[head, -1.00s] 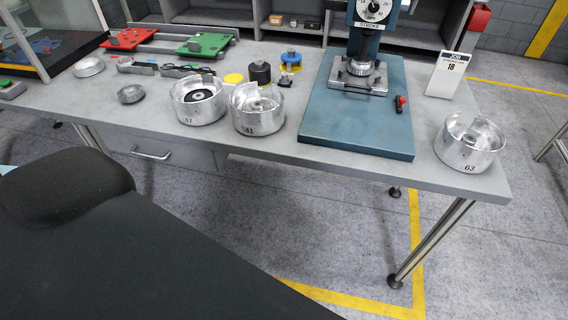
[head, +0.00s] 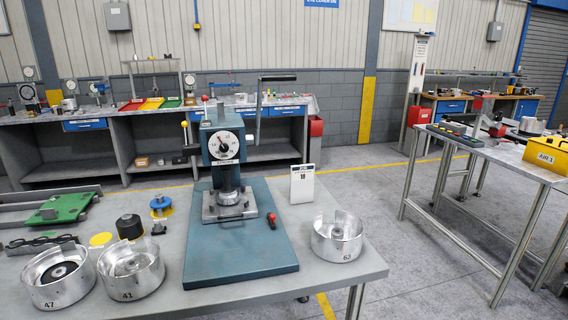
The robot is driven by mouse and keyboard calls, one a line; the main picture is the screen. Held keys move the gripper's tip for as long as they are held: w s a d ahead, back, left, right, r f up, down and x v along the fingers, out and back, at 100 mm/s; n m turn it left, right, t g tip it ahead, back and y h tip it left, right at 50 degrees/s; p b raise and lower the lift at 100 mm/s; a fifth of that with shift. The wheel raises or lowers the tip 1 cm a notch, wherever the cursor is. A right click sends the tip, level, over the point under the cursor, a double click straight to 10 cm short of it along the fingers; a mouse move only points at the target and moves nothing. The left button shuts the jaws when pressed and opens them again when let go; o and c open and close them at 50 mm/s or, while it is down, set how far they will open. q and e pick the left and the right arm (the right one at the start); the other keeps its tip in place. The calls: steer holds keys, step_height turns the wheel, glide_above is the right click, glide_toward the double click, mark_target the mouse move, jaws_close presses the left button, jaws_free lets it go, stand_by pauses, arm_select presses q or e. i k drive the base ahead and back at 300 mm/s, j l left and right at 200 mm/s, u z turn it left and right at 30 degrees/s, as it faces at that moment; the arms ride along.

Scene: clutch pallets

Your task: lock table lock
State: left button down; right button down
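A blue-green bench press (head: 222,140) with a round dial stands on a blue base plate (head: 240,262) on the grey table (head: 335,285). A metal clamp fixture (head: 229,205) sits under its ram. A small red-handled lever (head: 271,219) lies at the right of the base plate; it may be the table lock, but I cannot tell, nor whether it is locked. Neither of my grippers is in view.
Metal cups marked 47 (head: 58,280), 41 (head: 130,270) and 63 (head: 337,238) stand on the table. A white card marked 18 (head: 302,184) stands behind the right cup. A second table (head: 480,150) is at the right, with open floor between.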

mark_target(271, 217)
steer(key=i+l, duration=0.4)
steer(key=l, duration=0.25)
steer(key=i+l, duration=0.2)
steer(key=l+u, duration=0.05)
steer(key=l, duration=0.05)
